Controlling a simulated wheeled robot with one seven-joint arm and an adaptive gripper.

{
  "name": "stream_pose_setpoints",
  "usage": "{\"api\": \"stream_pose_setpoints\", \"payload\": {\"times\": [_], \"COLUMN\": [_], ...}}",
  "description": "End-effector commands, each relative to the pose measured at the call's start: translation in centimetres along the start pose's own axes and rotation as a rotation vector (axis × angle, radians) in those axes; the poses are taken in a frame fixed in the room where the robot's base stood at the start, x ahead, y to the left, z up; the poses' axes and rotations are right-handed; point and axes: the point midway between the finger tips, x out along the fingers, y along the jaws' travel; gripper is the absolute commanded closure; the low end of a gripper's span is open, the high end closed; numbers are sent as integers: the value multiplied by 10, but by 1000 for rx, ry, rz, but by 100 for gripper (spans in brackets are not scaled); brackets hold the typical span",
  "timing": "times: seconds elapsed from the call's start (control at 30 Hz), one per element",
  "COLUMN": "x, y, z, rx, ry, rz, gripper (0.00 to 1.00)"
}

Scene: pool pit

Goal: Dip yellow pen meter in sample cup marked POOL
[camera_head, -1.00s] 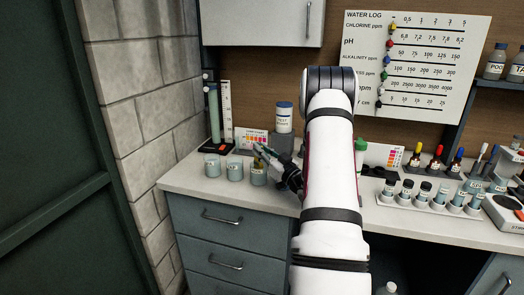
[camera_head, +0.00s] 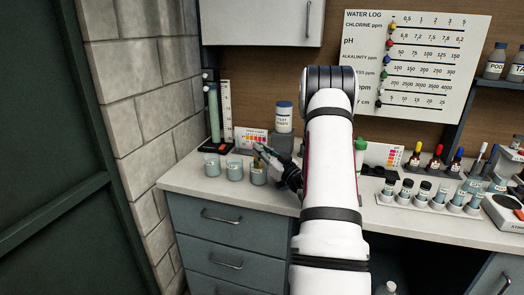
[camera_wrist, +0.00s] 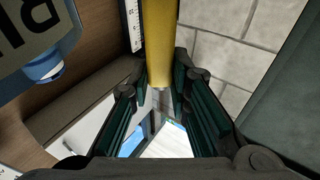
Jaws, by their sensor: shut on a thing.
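My gripper (camera_head: 264,152) is shut on the yellow pen meter (camera_wrist: 160,42), which stands between the dark green finger pads in the wrist view. In the head view the gripper is above the rightmost of three sample cups (camera_head: 258,175) at the counter's left end. A small yellow part of the pen shows just over that cup's rim. I cannot tell whether its tip is inside the cup. The middle cup (camera_head: 235,170) and the left cup (camera_head: 211,166) stand beside it. Their labels are too small to read, so I cannot tell which is marked POOL.
A white jar with a blue lid (camera_head: 284,117) stands on a grey block behind the gripper. A colour chart card (camera_head: 250,138) and a tall cylinder (camera_head: 214,115) are behind the cups. A vial rack (camera_head: 430,205) stands to the right of my arm. The counter's front-left edge is clear.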

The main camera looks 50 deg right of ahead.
Motion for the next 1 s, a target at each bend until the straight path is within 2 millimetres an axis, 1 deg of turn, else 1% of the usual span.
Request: {"api": "stream_pose_setpoints", "payload": {"times": [0.27,1.0], "x": [0,10], "y": [0,0], "z": [-3,-50], "rx": [0,-1], "ry": [1,1], "rz": [0,-1], "gripper": [100,100]}}
